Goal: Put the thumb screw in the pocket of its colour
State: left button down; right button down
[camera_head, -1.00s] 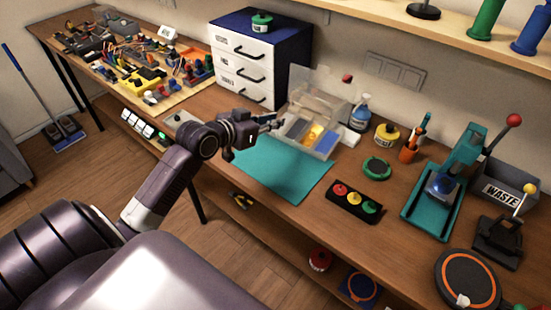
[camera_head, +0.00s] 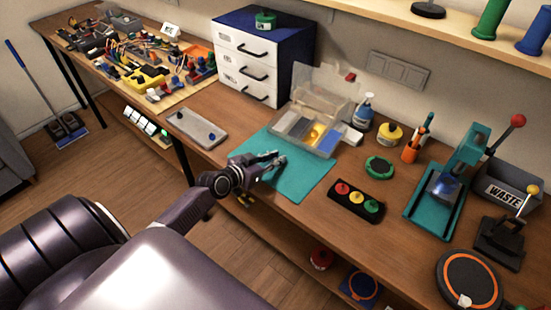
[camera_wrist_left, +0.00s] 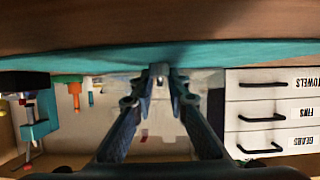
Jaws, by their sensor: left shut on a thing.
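My left gripper (camera_head: 279,159) is low over the teal mat (camera_head: 306,184). In the left wrist view its fingertips (camera_wrist_left: 160,74) close on a small greyish piece (camera_wrist_left: 160,69), which I take to be the thumb screw; its colour cannot be told. The clear-lidded compartment box (camera_head: 322,152) stands open behind the mat, beyond the gripper. It has pockets with blue, yellow and grey showing. My right gripper is not in view.
A white drawer cabinet (camera_head: 245,68) stands behind. The mat's right part is clear.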

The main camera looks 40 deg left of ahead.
pick_arm(q)
jog(key=shift+r, duration=0.1)
jog(key=c, duration=1.9)
grip_release()
